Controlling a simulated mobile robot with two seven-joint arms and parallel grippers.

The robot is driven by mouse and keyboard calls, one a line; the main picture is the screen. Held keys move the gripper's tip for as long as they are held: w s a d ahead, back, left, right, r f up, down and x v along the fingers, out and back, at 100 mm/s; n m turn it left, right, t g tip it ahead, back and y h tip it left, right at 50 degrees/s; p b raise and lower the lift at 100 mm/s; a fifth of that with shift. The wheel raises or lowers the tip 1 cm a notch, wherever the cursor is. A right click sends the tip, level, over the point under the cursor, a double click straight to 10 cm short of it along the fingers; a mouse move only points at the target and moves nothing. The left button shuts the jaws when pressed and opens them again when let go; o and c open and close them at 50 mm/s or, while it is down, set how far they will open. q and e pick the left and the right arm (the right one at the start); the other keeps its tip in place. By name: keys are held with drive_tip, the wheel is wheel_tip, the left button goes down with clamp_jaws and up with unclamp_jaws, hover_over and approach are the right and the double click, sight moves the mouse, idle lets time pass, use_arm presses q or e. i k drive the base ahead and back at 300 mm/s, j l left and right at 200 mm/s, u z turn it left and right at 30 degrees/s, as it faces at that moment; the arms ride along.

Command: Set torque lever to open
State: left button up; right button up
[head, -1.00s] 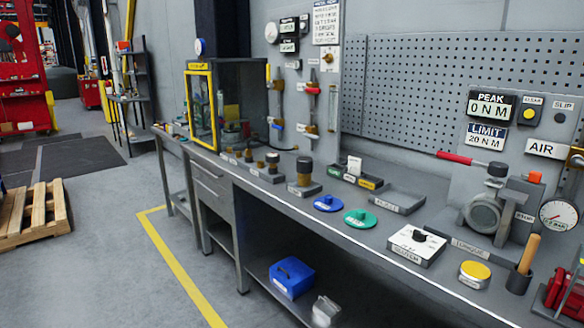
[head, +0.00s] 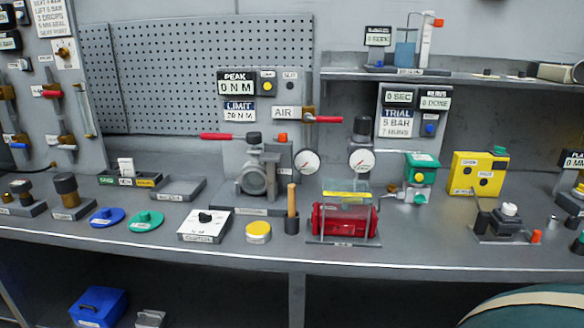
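A lever with a red grip (head: 216,137) points left from the top of a grey round-bodied valve (head: 253,177) on the bench. It looks about level. The valve stands below a panel with a PEAK display reading 0 NM (head: 237,88) and a LIMIT sign reading 20 NM (head: 239,111). A second lever with a red handle (head: 325,119) points right beside the AIR sign (head: 287,113). I cannot read any open or shut mark at the red-grip lever. Neither of my grippers shows in the head view.
The bench (head: 150,250) runs across the view. In front of the valve stand a white box with a black knob (head: 205,226), a yellow-lidded tin (head: 258,232), a wooden-handled tool (head: 292,200) and a red cylinder in a frame (head: 343,219). Dial gauges (head: 307,162) flank the valve's right.

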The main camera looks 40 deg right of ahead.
sight(253, 137)
drive_tip(key=z, duration=1.05)
